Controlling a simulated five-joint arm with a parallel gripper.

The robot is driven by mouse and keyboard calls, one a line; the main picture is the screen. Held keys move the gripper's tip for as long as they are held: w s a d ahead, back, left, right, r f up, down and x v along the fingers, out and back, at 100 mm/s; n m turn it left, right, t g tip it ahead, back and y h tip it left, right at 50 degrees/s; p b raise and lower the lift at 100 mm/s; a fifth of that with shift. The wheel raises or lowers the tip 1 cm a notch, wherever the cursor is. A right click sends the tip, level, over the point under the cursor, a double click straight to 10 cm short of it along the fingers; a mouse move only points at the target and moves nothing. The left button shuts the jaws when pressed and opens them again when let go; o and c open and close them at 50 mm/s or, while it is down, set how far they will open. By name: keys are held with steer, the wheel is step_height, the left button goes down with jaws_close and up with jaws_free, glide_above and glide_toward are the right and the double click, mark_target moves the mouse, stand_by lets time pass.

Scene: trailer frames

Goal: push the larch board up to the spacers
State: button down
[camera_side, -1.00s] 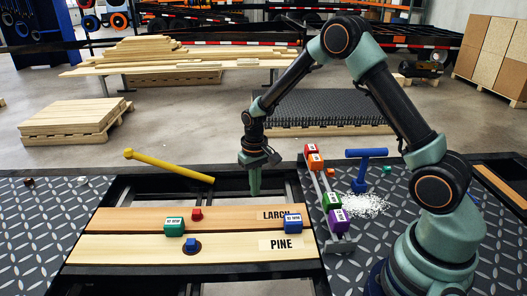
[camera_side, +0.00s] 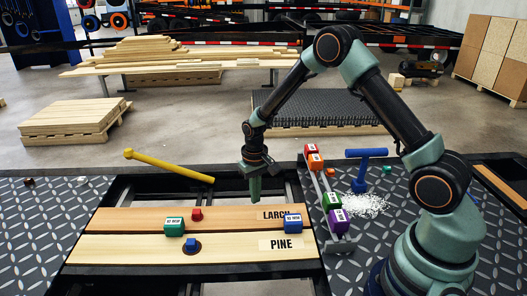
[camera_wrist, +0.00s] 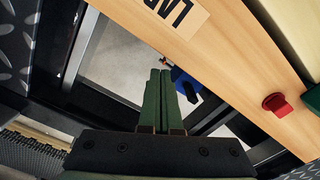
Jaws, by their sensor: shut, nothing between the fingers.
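The larch board (camera_side: 235,217), orange-brown with a LARCH label, lies across the dark frame. The paler pine board (camera_side: 140,248) lies in front of it, with a narrow dark gap between. A green spacer (camera_side: 174,227) and a blue spacer (camera_side: 292,223) sit at this gap, left and right. My gripper (camera_side: 255,199) is shut and empty, pointing down at the larch board's far edge. I cannot tell whether it touches. In the wrist view my shut fingers (camera_wrist: 156,84) appear beside the larch board (camera_wrist: 230,55), over the open frame.
A red knob (camera_side: 197,214) stands on the larch and a blue one (camera_side: 191,244) on the pine. A yellow bar (camera_side: 170,166) lies behind, left. A rack of coloured blocks (camera_side: 331,200) and a blue T-shaped tool (camera_side: 363,170) stand right. Open frame gaps lie behind the larch.

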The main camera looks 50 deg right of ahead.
steer(key=shift+f, duration=1.1)
steer(key=shift+s+a, duration=0.6)
steer(key=shift+s, duration=0.05)
steer(key=shift+w+d, duration=0.15)
steer(key=shift+w+d, duration=0.25)
steer(key=shift+w, duration=0.05)
stand_by(0.4)
step_height(320, 180, up, 7)
stand_by(1.1)
